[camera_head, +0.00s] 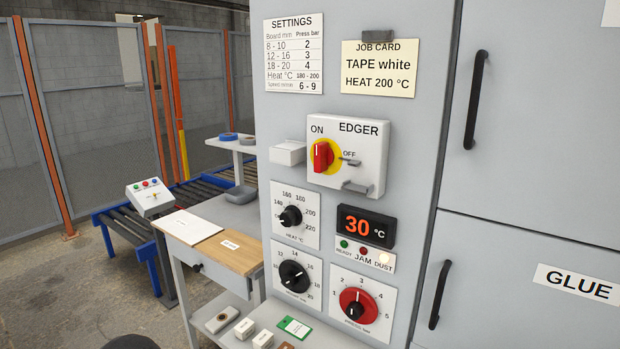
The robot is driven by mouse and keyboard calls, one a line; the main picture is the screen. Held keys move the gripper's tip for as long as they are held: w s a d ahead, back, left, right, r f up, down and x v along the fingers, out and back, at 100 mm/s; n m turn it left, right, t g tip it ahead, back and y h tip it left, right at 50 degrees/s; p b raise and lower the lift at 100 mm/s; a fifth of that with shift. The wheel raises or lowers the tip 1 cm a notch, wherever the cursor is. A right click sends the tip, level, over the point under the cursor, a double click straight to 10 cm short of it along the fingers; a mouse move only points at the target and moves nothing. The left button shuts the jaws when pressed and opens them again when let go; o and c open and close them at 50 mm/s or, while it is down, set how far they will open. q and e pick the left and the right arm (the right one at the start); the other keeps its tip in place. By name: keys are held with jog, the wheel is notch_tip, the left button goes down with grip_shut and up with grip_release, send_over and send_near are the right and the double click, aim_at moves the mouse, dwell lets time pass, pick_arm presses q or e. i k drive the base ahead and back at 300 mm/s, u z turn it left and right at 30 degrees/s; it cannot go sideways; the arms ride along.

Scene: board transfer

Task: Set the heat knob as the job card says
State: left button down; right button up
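The heat knob (291,216) is a black knob on a white plate marked HEAT °C, on the grey machine front. Its scale runs from 140 to 220; its small pale mark seems to lie toward the left, but I cannot read its setting. The job card (379,68) reads TAPE white, HEAT 200 °C. The display (366,227) shows 30 °C in orange. The settings sheet (293,54) gives heat 180 - 200. Neither of my grippers is in view.
Close to the heat knob are a second black knob (294,276), a red pressure knob (358,306) and the EDGER red switch (322,156) with a lockout-like tab. A side bench (205,262) stands left, before a roller conveyor (124,224).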

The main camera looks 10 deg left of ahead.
aim_at(292, 216)
jog(key=z, duration=0.6)
jog(key=i, duration=0.2)
jog(key=u, duration=3.8)
jog(key=i, duration=0.95)
jog(key=z, duration=2.45)
jog(key=i, duration=0.4)
jog(key=z, duration=0.45)
